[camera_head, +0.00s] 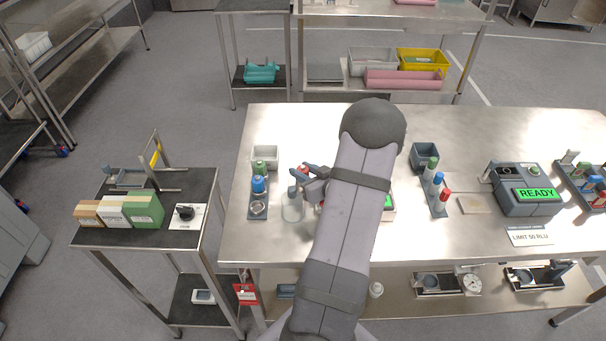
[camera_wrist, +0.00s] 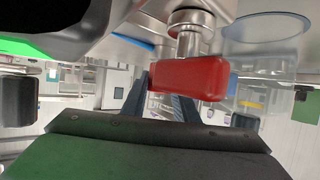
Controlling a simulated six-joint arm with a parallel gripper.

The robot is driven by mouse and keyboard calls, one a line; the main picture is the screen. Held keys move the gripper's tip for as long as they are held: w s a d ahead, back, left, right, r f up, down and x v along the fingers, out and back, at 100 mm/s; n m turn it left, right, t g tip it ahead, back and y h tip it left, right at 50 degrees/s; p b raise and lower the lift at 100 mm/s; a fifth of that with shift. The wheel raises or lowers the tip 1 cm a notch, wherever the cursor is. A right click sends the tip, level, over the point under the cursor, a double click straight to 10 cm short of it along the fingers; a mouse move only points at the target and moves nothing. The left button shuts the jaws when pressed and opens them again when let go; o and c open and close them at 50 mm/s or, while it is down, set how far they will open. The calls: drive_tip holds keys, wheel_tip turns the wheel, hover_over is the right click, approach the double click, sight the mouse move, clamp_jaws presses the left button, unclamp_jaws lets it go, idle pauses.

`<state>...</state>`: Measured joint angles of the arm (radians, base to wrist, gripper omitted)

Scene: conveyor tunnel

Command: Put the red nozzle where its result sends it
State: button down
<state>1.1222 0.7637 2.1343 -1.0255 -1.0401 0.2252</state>
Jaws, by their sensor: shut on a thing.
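My gripper (camera_head: 308,181) is shut on the red nozzle (camera_head: 303,168), above the left part of the steel table. In the wrist view the red nozzle (camera_wrist: 188,78) shows as a red block with a metal stem, across the dark fingers. A clear glass beaker (camera_head: 292,212) stands just beside and below the gripper; it also shows in the wrist view (camera_wrist: 265,45). A tester (camera_head: 525,195) at the right has a green screen reading "READY". A sign (camera_head: 528,238) in front of it reads "LIMIT 50 RLU". Part of a second green screen shows beside my arm.
A left rack (camera_head: 257,208) holds green and blue nozzles. A right rack (camera_head: 438,208) holds green, blue and red ones. My arm hides the table's middle. The back right tabletop is clear.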

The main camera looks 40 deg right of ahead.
sight(303, 167)
drive_tip(key=shift+r+p, duration=1.3)
drive_tip(key=shift+r, duration=0.2)
drive_tip(key=shift+r, duration=0.1)
drive_tip(key=shift+r+p, duration=0.4)
drive_tip(key=shift+p, duration=0.05)
